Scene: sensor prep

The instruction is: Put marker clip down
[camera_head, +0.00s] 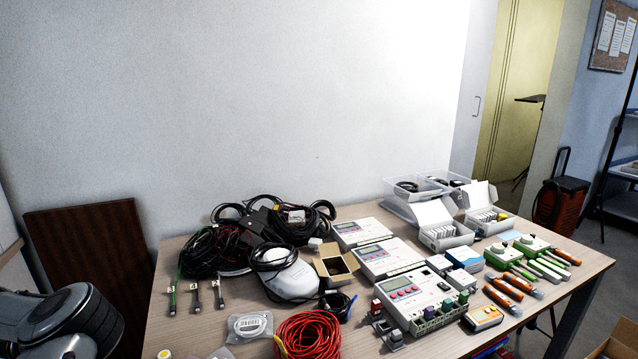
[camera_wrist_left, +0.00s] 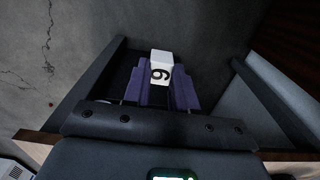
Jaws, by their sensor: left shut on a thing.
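My left gripper (camera_wrist_left: 164,88) is shut on a white marker clip (camera_wrist_left: 161,58) in the left wrist view. The clip sits between purple finger pads, and its face bears a black digit that reads as 6 or 9. The lower part of the clip is hidden by the pads. In the head view, neither the clip nor the gripper fingers show clearly. Several tagged pieces stand in a row at the table's left: one with a green lead (camera_head: 172,300), a middle one (camera_head: 196,298) and a right one (camera_head: 219,295).
The wooden table (camera_head: 250,312) is crowded with black cable coils (camera_head: 215,250), a red coil (camera_head: 308,335), meters (camera_head: 415,290), an open cardboard box (camera_head: 335,266) and orange-handled tools (camera_head: 510,285). Bare tabletop lies around the tagged pieces. My arm links show at lower left.

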